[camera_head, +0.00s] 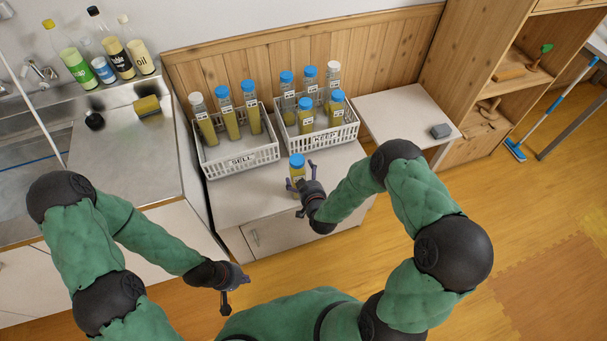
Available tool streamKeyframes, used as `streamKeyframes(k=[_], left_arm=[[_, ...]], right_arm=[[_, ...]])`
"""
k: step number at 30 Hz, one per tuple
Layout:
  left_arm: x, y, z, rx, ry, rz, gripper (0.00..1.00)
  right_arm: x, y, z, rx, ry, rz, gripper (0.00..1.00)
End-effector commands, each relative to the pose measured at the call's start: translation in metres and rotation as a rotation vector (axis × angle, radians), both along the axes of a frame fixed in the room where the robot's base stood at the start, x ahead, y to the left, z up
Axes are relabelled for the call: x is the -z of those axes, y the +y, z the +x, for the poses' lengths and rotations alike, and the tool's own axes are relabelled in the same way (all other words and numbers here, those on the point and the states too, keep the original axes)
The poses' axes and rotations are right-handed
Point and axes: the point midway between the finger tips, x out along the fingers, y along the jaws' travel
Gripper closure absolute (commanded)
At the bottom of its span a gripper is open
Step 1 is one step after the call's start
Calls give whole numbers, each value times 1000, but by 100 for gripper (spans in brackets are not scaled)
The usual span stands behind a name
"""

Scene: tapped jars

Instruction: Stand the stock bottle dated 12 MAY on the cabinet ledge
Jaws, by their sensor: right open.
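A bottle with a blue cap (297,160) and yellowish contents stands upright on the bare front strip of the white cabinet top (237,202), in front of the crates. My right gripper (301,176) is open at this bottle, with its fingers on either side of it as far as I can see; its lower part is partly hidden. More bottles stand in a white crate marked SELL (240,161) and a white crate marked KEEP (318,138). The dates on the labels are too small to read. My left gripper (225,303) hangs low in front of the cabinet, away from the bottles.
A side table (400,112) with a small grey block (441,131) stands right of the KEEP crate. A sink counter (135,165) with several bottles behind it is at left. The cabinet's front strip is clear left of the standing bottle.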

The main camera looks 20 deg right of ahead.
Motion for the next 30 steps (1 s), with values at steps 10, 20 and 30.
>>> streamKeyframes(k=[10,20,30], left_arm=[[-7,0,0,0,0,0,100],[-11,0,0,0,0,0,100],[-11,0,0,0,0,0,100]], right_arm=[[-5,0,-12,0,2,0,0],[-9,1,-20,1,1,0,0],[-8,1,-21,0,1,0,0]])
